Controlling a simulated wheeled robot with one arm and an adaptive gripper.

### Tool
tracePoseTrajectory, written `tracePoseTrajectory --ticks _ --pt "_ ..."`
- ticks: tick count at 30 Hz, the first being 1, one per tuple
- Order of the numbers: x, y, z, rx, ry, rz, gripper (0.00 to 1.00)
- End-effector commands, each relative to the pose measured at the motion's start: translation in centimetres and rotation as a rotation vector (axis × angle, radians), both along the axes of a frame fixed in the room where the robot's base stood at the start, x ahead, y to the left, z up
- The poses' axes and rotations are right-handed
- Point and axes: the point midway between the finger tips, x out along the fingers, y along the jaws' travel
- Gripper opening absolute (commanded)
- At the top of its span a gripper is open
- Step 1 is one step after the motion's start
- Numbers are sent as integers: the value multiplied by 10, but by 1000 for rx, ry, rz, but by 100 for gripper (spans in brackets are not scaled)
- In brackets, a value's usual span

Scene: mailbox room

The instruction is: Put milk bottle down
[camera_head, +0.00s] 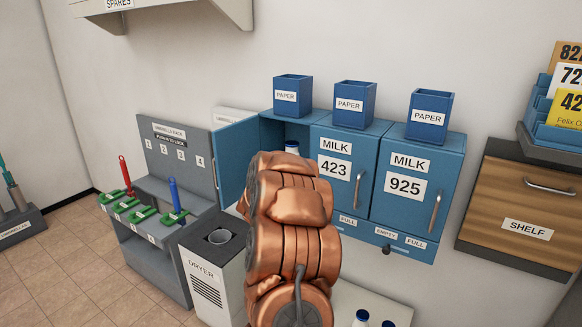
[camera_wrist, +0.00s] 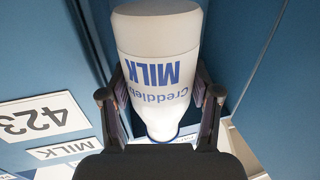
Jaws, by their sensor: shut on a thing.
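The milk bottle (camera_wrist: 157,62) is white with blue "Creddle… MILK" lettering, and it appears upside down in the wrist view. My gripper (camera_wrist: 161,98) is shut on it, with one dark finger on each side. Blue panels surround the bottle. In the head view a white bottle top with a blue cap (camera_head: 292,147) shows in the open left compartment of the blue milk cabinet (camera_head: 288,132), just above my copper arm. It appears to be the held bottle. My arm hides the gripper, the bottle's lower part and the compartment floor there, so I cannot tell whether the bottle touches it.
The open blue door (camera_head: 238,160) stands left of the compartment. Closed doors 423 (camera_head: 336,170) and 925 (camera_head: 405,187) are to its right. Paper boxes (camera_head: 292,97) stand on top. The dryer (camera_head: 207,270) and umbrella rack (camera_head: 150,245) are at left. More capped bottles (camera_head: 361,318) show below.

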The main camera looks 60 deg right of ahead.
Motion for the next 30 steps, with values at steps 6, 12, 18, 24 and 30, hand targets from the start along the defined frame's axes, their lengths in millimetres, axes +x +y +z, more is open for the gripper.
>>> tracePoseTrajectory --ticks 6,12,18,24,30 --pt "18 -24 0 -2 0 2 1" --pt "33 -44 -2 -6 -1 2 1" --pt "46 -63 -3 -5 -1 4 1" --pt "55 -76 -6 -5 -2 2 1" --pt "57 -79 -8 -4 -2 3 1"
